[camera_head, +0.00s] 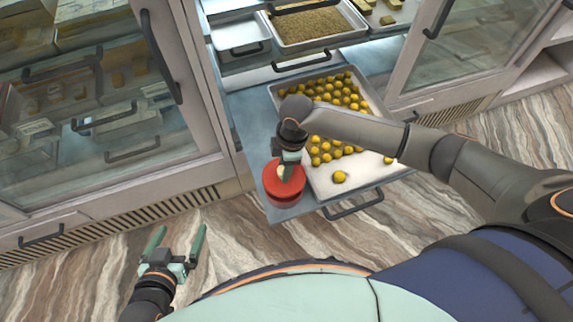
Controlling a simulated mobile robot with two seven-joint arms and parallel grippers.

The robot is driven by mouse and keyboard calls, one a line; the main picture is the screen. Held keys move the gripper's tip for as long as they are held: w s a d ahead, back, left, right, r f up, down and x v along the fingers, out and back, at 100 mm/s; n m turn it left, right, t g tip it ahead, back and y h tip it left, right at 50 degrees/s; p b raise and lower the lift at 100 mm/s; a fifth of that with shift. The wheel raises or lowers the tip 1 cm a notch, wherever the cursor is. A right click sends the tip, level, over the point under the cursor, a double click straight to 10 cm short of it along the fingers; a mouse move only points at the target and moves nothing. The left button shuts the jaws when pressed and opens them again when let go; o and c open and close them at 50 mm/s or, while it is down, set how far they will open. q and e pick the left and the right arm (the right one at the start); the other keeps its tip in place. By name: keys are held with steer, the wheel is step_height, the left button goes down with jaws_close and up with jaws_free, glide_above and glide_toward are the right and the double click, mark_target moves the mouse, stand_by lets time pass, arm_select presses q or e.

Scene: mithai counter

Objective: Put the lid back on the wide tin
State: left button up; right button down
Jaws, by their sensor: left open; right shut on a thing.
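The wide red tin (286,205) stands at the front left corner of the pulled-out shelf. Its red lid (296,188), with a small pale knob, is over the tin's mouth. I cannot tell whether the lid is fully seated or slightly above the rim. My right gripper (287,174) points down at the middle of the lid and is shut on the lid's knob, partly hiding it. My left gripper (181,229) is open and empty, low over the floor to the left of the shelf.
A tray (328,190) with many round yellow sweets lies right beside the tin on the blue-grey shelf (252,115). My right arm crosses above it. Glass-fronted cabinets (100,120) stand at left and right. More trays (240,34) sit on the shelf behind.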

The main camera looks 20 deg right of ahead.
steer(key=shift+f+b, duration=0.3)
steer(key=shift+b, duration=0.15)
steer(key=shift+f+b, duration=0.3)
steer(key=shift+b, duration=0.1)
steer(key=shift+f, duration=0.15)
steer(key=shift+f+b, duration=0.65)
steer(key=shift+f, duration=0.15)
arm_select(q)
steer(key=w+r+m+t+h, duration=0.1)
steer(key=r+t, duration=0.3)
steer(key=r, duration=0.5)
steer(key=w+r+m+t+h, duration=0.2)
steer(key=w+r+t, duration=0.2)
steer(key=r, duration=0.6)
steer(key=shift+w+d+r, duration=0.2)
steer(key=shift+w, duration=0.05)
arm_select(e)
steer(key=shift+f, duration=0.5)
arm_select(q)
steer(key=shift+t, duration=0.3)
steer(key=shift+r, duration=0.25)
steer(key=shift+r+p, duration=0.65)
steer(key=shift+p, duration=0.05)
arm_select(e)
steer(key=shift+r, duration=0.1)
